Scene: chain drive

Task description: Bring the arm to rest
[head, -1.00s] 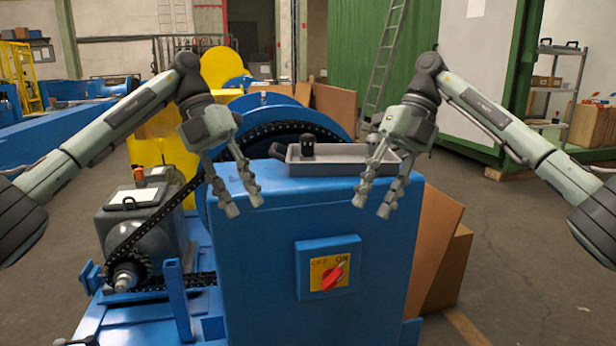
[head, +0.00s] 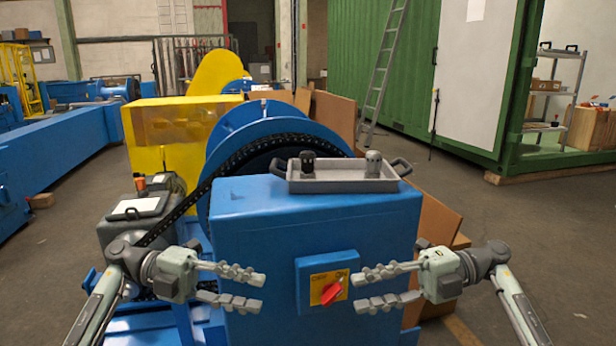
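My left gripper (head: 258,290) is in front of the blue cabinet (head: 240,200), left of its switch, with its fingers apart and nothing between them. My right gripper (head: 362,290) is on the other side of the switch, also with its fingers apart and empty. The two grippers point towards each other. The red rotary switch (head: 332,293) sits on a yellow plate on the cabinet's front face, between the grippers. Its turned position is hard to read because the lettering is small.
A grey motor unit (head: 128,229) stands at the left. Open floor (head: 520,220) lies to the right.

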